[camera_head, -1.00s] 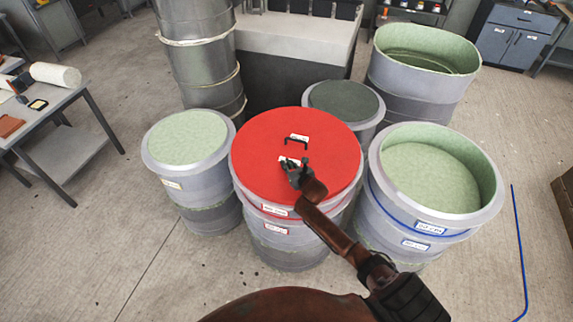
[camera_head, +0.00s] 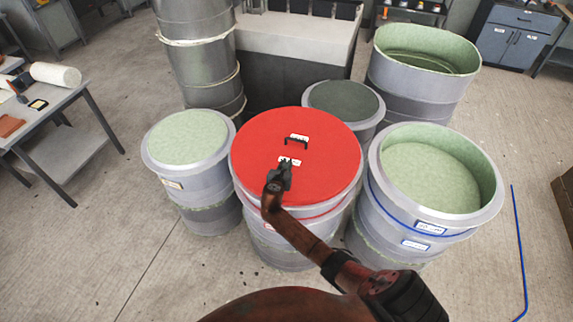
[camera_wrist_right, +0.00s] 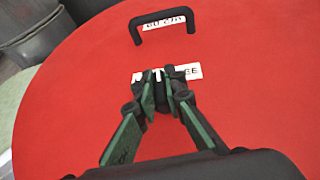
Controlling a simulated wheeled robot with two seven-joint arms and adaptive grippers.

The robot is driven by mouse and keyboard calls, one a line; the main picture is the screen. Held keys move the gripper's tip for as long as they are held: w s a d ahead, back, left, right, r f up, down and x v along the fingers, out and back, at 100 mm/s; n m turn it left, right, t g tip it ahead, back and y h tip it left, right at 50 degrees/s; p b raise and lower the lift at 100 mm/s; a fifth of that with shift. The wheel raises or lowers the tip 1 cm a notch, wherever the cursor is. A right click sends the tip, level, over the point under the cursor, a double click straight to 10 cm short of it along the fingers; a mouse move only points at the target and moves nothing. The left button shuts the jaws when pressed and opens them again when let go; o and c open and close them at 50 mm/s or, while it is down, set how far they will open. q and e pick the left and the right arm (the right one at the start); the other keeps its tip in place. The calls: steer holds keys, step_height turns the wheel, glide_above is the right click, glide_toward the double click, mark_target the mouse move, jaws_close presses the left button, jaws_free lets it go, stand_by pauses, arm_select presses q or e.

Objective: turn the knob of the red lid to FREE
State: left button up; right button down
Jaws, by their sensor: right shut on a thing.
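The red lid (camera_head: 325,180) lies flat on the middle drum, and it fills most of the right wrist view (camera_wrist_right: 70,110). A black handle (camera_head: 297,139) stands on it, also in the right wrist view (camera_wrist_right: 160,24). Nearer me is a white label (camera_wrist_right: 190,71), with "EE" readable at its right end and its middle covered by my fingers. My right gripper (camera_head: 286,164), in the wrist view too (camera_wrist_right: 163,80), is low over this label, shut on the knob. The knob itself is hidden between the fingertips, so its pointing direction cannot be seen. My left gripper is not in view.
An open drum with a blue band (camera_head: 470,225) stands close on the right. A drum with a pale green top (camera_head: 187,138) stands on the left, and a dark-topped drum (camera_head: 345,102) behind. A table (camera_head: 75,110) is at far left.

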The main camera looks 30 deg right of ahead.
steer(key=shift+w+a+m+g+h+b, duration=0.1)
steer(key=shift+m+g+h+b, duration=0.2)
steer(key=shift+m+g+h, duration=0.6)
steer(key=shift+f+m+g+h+b, duration=0.1)
steer(key=shift+m+g+h+b, duration=0.4)
steer(key=shift+m+g+b, duration=0.35)
steer(key=m+g+b, duration=0.2)
steer(key=b, duration=0.1)
steer(key=m+g+h+b, duration=0.1)
steer(key=m+g+b, duration=0.1)
steer(key=g+b, duration=0.1)
steer(key=shift+f+m+h, duration=0.15)
steer(key=shift+m+h, duration=0.15)
steer(key=shift+m, duration=0.05)
steer(key=shift+m+g+b, duration=0.6)
steer(key=shift+g+b, duration=0.15)
steer(key=shift+b, duration=0.3)
steer(key=c, duration=2)
jaws_free()
steer(key=shift+r, duration=0.2)
